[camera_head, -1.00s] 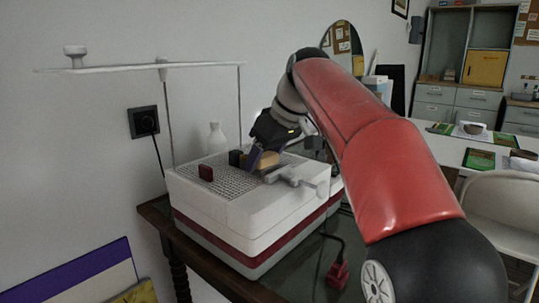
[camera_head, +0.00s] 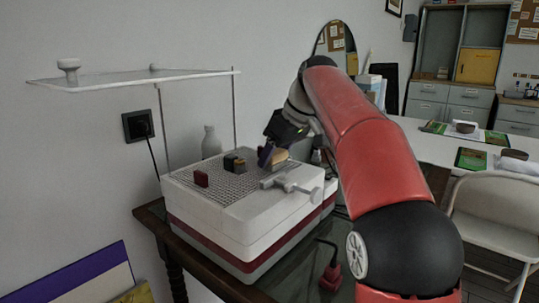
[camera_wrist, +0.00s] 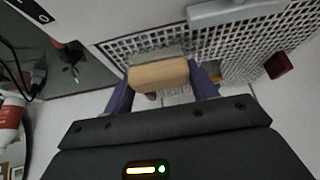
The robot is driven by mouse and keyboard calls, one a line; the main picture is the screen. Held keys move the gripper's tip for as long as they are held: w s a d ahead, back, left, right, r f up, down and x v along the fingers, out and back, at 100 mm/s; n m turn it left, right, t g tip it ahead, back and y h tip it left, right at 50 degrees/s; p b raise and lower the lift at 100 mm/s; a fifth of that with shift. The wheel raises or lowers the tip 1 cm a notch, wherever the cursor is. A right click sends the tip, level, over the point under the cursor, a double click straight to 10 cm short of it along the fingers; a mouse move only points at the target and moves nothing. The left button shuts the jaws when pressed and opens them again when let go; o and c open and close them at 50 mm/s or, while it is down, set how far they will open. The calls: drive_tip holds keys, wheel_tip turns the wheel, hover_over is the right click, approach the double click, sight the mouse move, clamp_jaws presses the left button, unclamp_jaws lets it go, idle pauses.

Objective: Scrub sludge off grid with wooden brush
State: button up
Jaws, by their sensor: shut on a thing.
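My gripper (camera_head: 268,155) is shut on the wooden brush (camera_head: 279,157), a tan block, over the right part of the grid. In the wrist view the wooden brush (camera_wrist: 158,74) sits between the two purple fingers of my gripper (camera_wrist: 162,80). The grid (camera_head: 222,184) is the white perforated top of a white and dark red machine, and it also shows in the wrist view (camera_wrist: 228,46). A greyish, see-through patch (camera_wrist: 158,54) lies on the grid just beyond the brush; I cannot tell whether the brush touches it.
A dark red block (camera_head: 201,179) and a dark block (camera_head: 232,163) stand on the grid. A white handle (camera_head: 290,187) crosses the machine's front edge. A clear shelf (camera_head: 130,76) on thin posts hangs above. A whitish bottle (camera_head: 211,142) stands behind.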

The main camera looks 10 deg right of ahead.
drive_tip(key=shift+w+d, duration=0.45)
drive_tip(key=shift+d, duration=0.05)
drive_tip(key=shift+f, duration=0.1)
drive_tip(key=shift+s+a, duration=0.1)
drive_tip(key=shift+s+a+f+b, duration=0.1)
drive_tip(key=shift+s+a+b, duration=0.3)
drive_tip(key=shift+s+a, duration=0.25)
drive_tip(key=shift+s+a+r+b, duration=0.15)
drive_tip(key=shift+s+a+b, duration=0.15)
drive_tip(key=shift+s+a, duration=0.65)
drive_tip(key=shift+s+a+r+b, duration=0.1)
drive_tip(key=shift+s+a+b, duration=0.2)
drive_tip(key=shift+s+a, duration=0.65)
wheel_tip(320, 180, up, 3)
drive_tip(key=shift+r+p, duration=0.1)
drive_tip(key=shift+p, duration=1)
drive_tip(key=shift+r, duration=1.45)
